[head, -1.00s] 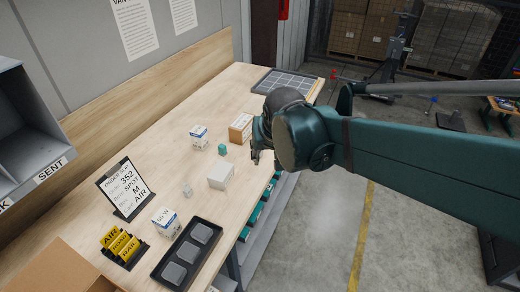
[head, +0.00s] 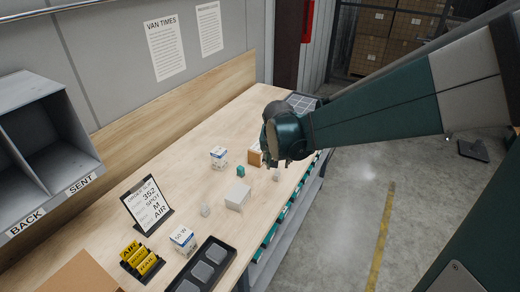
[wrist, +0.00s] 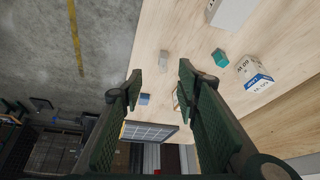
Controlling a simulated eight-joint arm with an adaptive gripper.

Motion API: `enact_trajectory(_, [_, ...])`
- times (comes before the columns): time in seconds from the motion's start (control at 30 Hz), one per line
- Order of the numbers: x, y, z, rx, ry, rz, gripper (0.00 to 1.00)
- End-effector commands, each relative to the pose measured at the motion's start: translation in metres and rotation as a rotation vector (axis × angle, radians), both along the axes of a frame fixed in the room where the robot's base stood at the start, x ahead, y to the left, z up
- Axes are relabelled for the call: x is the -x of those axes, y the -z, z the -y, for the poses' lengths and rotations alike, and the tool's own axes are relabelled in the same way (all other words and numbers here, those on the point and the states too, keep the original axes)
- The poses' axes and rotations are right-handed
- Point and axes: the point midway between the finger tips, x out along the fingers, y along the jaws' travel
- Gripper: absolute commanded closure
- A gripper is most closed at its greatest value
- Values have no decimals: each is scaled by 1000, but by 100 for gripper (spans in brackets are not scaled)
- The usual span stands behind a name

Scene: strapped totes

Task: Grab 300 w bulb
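No box with a readable 300 W label shows. A white and blue box (head: 219,153) stands on the bench; in the wrist view its upside-down label (wrist: 252,72) seems to read 60 W. Another white and blue box (head: 183,238), seemingly marked 50 W, stands nearer. An orange-brown box (head: 255,156) is partly hidden by my gripper (head: 284,162); its label cannot be read. In the wrist view my gripper (wrist: 160,80) is open and empty above the bench. A small pale item (wrist: 163,60) and a small blue item (wrist: 144,99) lie beneath, apart from the fingers.
A plain white box (head: 238,196), a teal cube (head: 240,171) and a small grey item (head: 205,210) stand on the bench. A black tray (head: 228,247), order stand (head: 148,205) and yellow card holder (head: 140,262) are nearer. A gridded tray (wrist: 150,132) lies at the far end.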

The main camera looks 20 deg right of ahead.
Motion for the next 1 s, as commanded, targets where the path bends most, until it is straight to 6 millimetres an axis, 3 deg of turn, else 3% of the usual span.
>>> enact_trajectory(0.6, [-72,55,16,0,159,-37,68])
enact_trajectory(1.0, [-90,79,22,3,213,-46,68])
